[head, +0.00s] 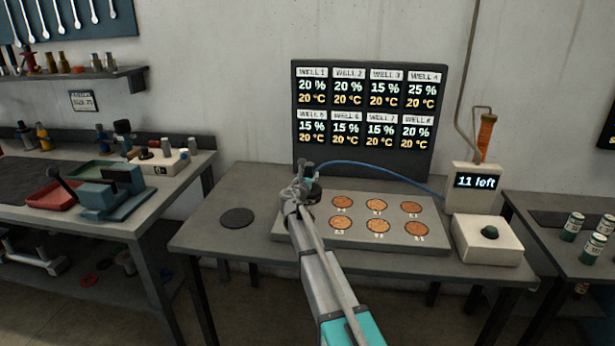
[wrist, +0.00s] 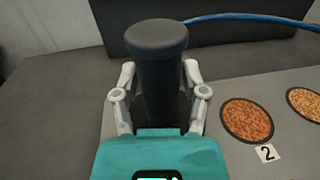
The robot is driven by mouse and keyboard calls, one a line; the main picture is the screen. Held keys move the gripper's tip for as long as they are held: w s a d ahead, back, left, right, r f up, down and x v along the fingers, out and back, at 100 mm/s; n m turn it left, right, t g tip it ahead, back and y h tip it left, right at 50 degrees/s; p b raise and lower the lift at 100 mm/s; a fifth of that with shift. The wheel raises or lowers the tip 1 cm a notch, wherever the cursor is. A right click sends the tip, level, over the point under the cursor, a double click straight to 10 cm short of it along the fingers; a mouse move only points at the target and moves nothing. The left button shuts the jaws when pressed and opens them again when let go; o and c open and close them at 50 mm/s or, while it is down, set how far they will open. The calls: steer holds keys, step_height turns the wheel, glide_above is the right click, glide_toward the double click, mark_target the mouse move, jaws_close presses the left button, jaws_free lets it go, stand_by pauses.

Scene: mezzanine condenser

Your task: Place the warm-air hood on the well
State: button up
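The warm-air hood (wrist: 160,40) is a dark cylinder with a wider rounded top and a blue hose. In the wrist view it stands upright between the two fingers of my gripper (wrist: 159,75), which appear closed against its sides. In the head view my gripper (head: 306,190) and the hood are at the left end of the grey well plate (head: 355,240). The well marked 2 (wrist: 247,120) is uncovered, just right of the hood. The left-hand wells are hidden behind my gripper and arm, and I cannot tell whether the hood's base touches the plate.
A dark round pad (head: 237,218) lies empty on the table to the left. A display board (head: 368,118) stands behind the plate. The blue hose (head: 385,170) runs to the box reading "11 left" (head: 475,182). A white box with a dark button (head: 487,240) sits right of the plate.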

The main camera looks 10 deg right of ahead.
steer(key=shift+o, duration=0.9)
steer(key=shift+r, duration=0.15)
steer(key=shift+s, duration=0.15)
steer(key=v, duration=1.1)
steer(key=shift+s+a, duration=0.25)
steer(key=shift+s, duration=0.05)
